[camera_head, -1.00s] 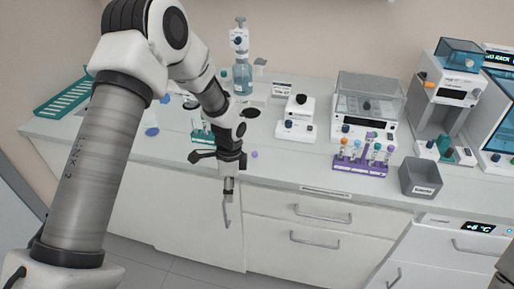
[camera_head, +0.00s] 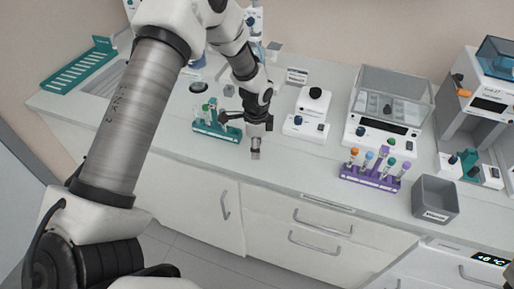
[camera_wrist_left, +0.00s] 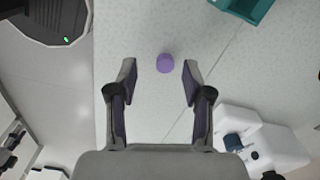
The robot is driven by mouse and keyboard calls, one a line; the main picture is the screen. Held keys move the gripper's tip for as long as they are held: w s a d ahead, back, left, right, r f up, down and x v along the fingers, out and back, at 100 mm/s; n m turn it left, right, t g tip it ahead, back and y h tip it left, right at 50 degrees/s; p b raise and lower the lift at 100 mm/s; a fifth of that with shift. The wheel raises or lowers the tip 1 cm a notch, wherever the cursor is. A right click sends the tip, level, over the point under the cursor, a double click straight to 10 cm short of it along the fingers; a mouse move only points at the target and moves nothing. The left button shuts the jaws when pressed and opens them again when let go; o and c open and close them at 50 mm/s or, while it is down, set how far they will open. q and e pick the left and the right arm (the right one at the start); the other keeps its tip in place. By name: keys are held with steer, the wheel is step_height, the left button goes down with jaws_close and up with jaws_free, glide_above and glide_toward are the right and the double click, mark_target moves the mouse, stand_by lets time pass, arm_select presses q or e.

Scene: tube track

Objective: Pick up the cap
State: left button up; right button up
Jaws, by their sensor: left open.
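The cap (camera_wrist_left: 165,63) is small, round and purple. It lies on the pale worktop in the left wrist view, between the line of my left gripper's fingertips and slightly beyond them. My left gripper (camera_wrist_left: 159,76) is open, with one finger on each side and nothing held. In the head view my left gripper (camera_head: 255,154) points down over the front part of the worktop. The cap cannot be made out there; the gripper probably hides it. My right gripper is not in view.
A teal rack (camera_head: 215,131) stands just left of the gripper. A small white device (camera_head: 303,126) stands to its right. Further right are a purple rack (camera_head: 352,174) with capped tubes and a grey bin (camera_head: 435,211). The worktop around the cap is clear.

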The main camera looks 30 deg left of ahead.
arm_select(q)
steer(key=shift+w+f, duration=0.25)
steer(key=shift+f, duration=0.3)
steer(key=shift+w+f, duration=0.25)
steer(key=shift+f, duration=0.3)
steer(key=shift+s+r, duration=0.2)
steer(key=shift+s, duration=0.1)
steer(key=c, duration=0.7)
steer(key=shift+w, duration=0.1)
steer(key=shift+c, duration=0.3)
